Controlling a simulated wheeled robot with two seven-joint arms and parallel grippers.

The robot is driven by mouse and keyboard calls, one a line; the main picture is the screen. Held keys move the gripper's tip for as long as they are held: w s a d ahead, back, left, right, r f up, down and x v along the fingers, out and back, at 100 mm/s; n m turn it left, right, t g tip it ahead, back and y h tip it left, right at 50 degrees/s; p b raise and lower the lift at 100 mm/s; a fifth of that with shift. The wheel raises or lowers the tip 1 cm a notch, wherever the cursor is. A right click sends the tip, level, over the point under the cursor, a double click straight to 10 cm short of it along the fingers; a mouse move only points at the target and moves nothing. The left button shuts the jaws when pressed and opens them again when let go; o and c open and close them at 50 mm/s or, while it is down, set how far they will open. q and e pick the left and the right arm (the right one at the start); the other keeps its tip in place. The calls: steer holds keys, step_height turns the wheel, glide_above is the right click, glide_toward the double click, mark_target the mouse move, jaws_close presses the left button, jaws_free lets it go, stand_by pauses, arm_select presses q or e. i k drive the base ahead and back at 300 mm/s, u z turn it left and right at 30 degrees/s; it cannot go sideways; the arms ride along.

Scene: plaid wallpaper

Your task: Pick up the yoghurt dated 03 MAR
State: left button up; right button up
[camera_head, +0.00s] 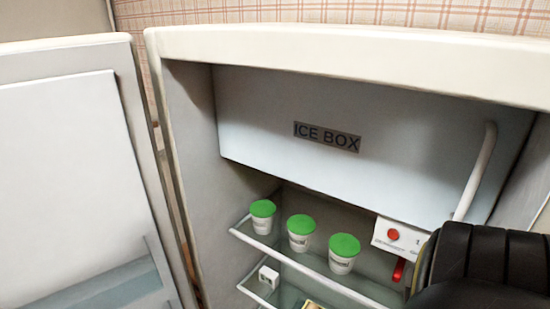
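Three small white yoghurt cups with green lids stand upright in a row on a glass shelf (328,283) of the open fridge. They are the left cup (262,225), the middle cup (299,243) and the right cup (342,265). Dark print shows on their sides, but it is too small to read, so I cannot tell which is dated 03 MAR. A black ribbed part at the bottom right seems to be my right arm. No fingers of either gripper show.
The ice box door (290,160) with its pale handle (475,172) is above the shelf. A white control panel (399,237) with a red knob is right of the cups. A small white carton (268,277) stands below. The open fridge door (65,170) is at left.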

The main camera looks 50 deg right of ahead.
mark_target(301, 228)
steer(key=z, duration=1.35)
